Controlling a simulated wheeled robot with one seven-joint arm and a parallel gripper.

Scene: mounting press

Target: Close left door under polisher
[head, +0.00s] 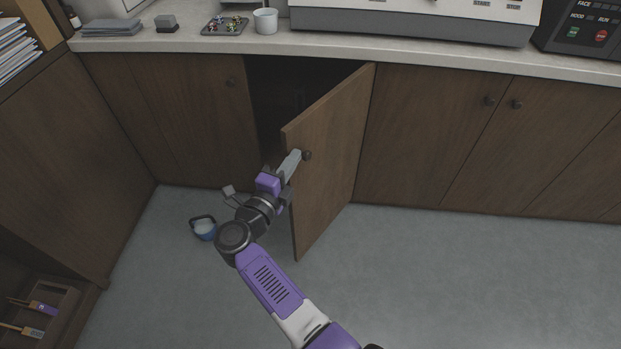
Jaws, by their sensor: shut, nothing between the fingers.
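A brown wooden cabinet door (335,150) under the large white and grey machine stands swung out into the room. It is hinged on its right side, and a dark opening (285,90) shows behind it. Its round dark knob (307,155) is on the outer face near the free edge. My gripper (296,157) is shut and empty, with its fingertips over the upper free-edge part of the door, just left of the knob. I cannot tell whether they touch the door or the knob. The machine (410,25) shows only in its lower part.
The neighbouring doors (190,110) (430,130) are shut. A side cabinet (75,160) bounds the left. The grey floor at right (460,280) is clear.

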